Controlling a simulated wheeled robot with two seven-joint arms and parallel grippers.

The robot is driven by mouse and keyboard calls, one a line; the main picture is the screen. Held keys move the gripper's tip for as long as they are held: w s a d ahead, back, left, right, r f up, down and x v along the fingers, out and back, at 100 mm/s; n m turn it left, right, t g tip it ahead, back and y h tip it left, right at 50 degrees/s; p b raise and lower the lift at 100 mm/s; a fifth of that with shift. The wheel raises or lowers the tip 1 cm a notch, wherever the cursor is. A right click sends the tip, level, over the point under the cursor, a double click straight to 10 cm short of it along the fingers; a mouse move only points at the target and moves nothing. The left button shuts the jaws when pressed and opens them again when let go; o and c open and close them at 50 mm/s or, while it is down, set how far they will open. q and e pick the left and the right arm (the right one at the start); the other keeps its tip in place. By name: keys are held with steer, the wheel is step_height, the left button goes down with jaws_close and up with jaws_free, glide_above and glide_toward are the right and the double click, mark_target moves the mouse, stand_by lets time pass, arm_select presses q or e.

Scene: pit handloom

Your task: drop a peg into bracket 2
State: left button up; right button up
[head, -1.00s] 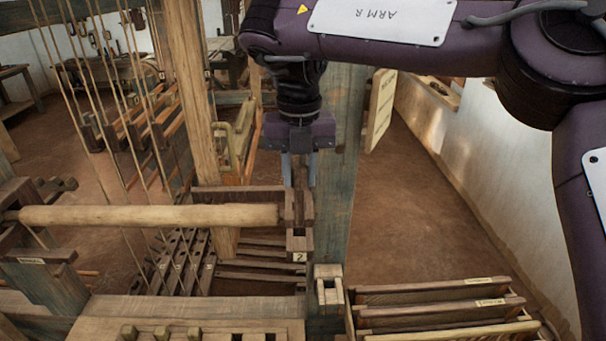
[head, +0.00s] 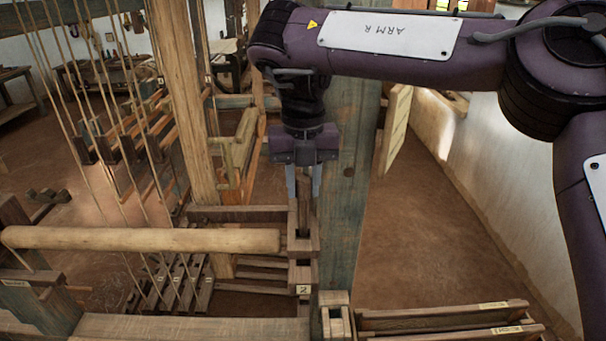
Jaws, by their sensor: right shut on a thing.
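My right gripper (head: 304,188) points down and is shut on a dark wooden peg (head: 304,208). The peg is upright, with its lower part at the open top of bracket 2 (head: 302,274). I cannot tell whether its end is inside the bracket or just in front of it. Bracket 2 is a small wooden holder with a "2" label, on the left side of a blue-grey post. A pale round wooden beam (head: 140,239) runs left from beside the bracket. My left gripper is not in view.
The blue-grey post (head: 346,215) stands just right of the gripper. A slatted wooden rack (head: 440,318) lies at the lower right. Taut cords and a tall wooden post (head: 183,110) stand left. Open earth floor (head: 420,240) lies right of the post.

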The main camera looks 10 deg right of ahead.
mark_target(303, 233)
steer(key=shift+w+f, duration=0.2)
steer(key=shift+f, duration=1.7)
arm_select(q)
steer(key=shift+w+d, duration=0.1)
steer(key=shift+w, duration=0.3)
arm_select(e)
steer(key=shift+f, duration=2.75)
steer(key=o, duration=1)
steer(key=shift+o, duration=0.2)
